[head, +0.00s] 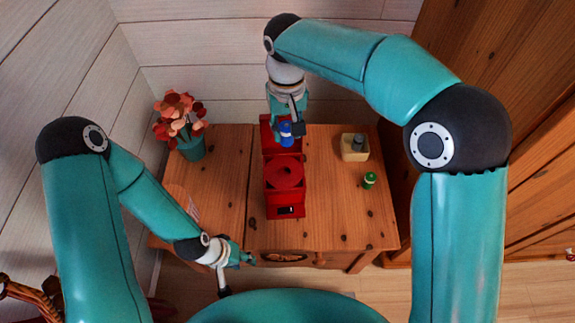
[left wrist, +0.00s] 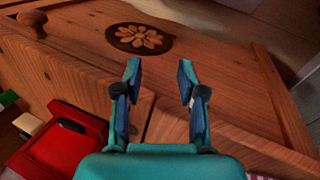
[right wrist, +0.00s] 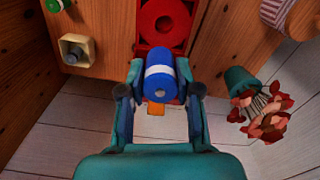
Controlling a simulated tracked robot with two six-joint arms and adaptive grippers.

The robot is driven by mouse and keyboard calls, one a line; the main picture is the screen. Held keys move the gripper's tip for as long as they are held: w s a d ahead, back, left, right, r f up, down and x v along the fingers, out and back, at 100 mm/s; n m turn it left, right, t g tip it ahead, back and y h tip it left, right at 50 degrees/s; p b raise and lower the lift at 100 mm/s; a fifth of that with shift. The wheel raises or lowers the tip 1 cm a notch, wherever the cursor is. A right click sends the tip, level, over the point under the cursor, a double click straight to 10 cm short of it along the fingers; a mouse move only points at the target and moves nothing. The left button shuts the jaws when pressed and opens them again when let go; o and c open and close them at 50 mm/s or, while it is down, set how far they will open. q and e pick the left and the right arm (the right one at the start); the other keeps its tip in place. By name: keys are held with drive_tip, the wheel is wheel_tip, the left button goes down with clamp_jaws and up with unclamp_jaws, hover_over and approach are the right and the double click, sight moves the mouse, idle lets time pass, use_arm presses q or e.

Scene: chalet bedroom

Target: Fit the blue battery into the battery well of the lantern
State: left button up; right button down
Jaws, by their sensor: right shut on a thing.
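The red lantern (head: 285,200) lies on the wooden cabinet top, its round red part (right wrist: 165,22) showing in the right wrist view. The blue battery (right wrist: 160,85), with a white band, is between the fingers of my right gripper (right wrist: 160,96), which is shut on it. In the head view the battery (head: 286,139) is over the far end of the lantern, below my right gripper (head: 287,122). I cannot tell whether it touches the lantern or is above the well; the well is largely hidden. My left gripper (left wrist: 160,75) is open and empty at the cabinet's front, nearer than the lantern.
A green battery-like cylinder (head: 369,180) and a beige box with a dark top (head: 355,148) stand right of the lantern. A teal pot with red flowers (head: 190,146) stands at the back left. The wall is close behind. The cabinet's front right top is clear.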

sight(283, 139)
drive_tip(key=shift+a+f+b, duration=0.15)
drive_tip(key=shift+f+b, duration=0.3)
drive_tip(key=shift+f, duration=2.1)
drive_tip(key=shift+a+f+b, duration=0.15)
drive_tip(key=shift+f+b, duration=0.25)
drive_tip(key=shift+f, duration=2.15)
drive_tip(key=shift+a+f+b, duration=0.15)
drive_tip(key=shift+f+b, duration=0.3)
drive_tip(key=shift+f, duration=2.1)
drive_tip(key=c, duration=0.8)
unclamp_jaws()
drive_tip(key=shift+f, duration=0.1)
wheel_tip(283, 139, up, 12)
drive_tip(key=shift+r+p, duration=0.15)
drive_tip(key=shift+p, duration=1.05)
